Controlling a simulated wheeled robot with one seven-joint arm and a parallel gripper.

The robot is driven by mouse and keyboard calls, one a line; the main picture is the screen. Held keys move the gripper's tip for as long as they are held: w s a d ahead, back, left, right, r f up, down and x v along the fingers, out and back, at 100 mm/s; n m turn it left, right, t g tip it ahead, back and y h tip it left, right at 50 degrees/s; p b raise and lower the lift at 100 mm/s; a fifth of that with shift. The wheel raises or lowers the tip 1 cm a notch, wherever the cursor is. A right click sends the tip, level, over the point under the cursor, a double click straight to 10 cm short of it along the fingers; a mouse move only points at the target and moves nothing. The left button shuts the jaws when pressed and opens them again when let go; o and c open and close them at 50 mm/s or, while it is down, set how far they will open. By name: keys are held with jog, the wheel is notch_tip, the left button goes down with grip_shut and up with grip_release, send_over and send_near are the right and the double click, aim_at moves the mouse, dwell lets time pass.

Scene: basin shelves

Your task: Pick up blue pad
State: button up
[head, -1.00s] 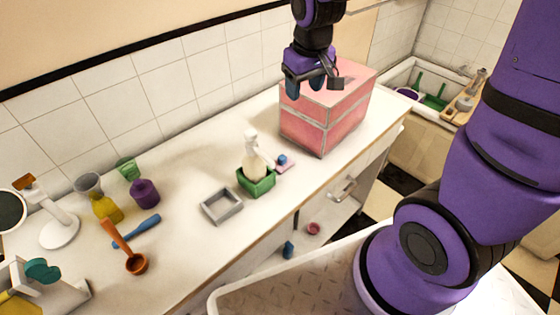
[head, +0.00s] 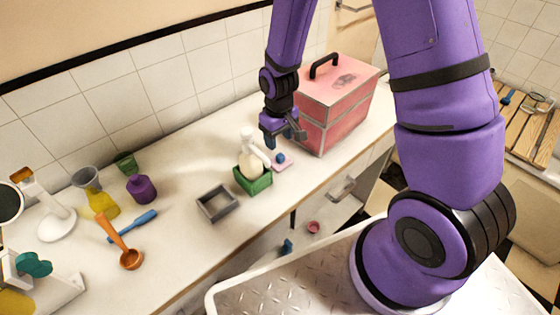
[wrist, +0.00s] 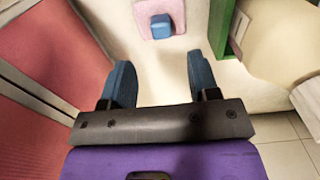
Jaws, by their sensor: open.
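The blue pad (head: 281,157) is a small blue block lying on a pink square (head: 286,165) on the counter, between the green box and the pink case. In the wrist view the blue pad (wrist: 161,26) shows at the top middle on the pink square (wrist: 146,8), just beyond the fingertips. My gripper (head: 282,142) is above the counter, close to the pad and a little above it. In the wrist view my gripper (wrist: 159,70) has its two blue fingers apart with nothing between them.
A green box (head: 254,185) holding a white spray bottle (head: 250,155) stands left of the pad. A pink case (head: 340,105) with a black handle stands close on the right. A grey tray (head: 217,204) sits farther left. The counter's front edge is near.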

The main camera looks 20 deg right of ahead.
aim_at(279, 154)
jog(key=shift+s+a+f, duration=0.1)
jog(key=shift+f, duration=3.3)
jog(key=c, duration=1)
jog(key=shift+r, duration=5)
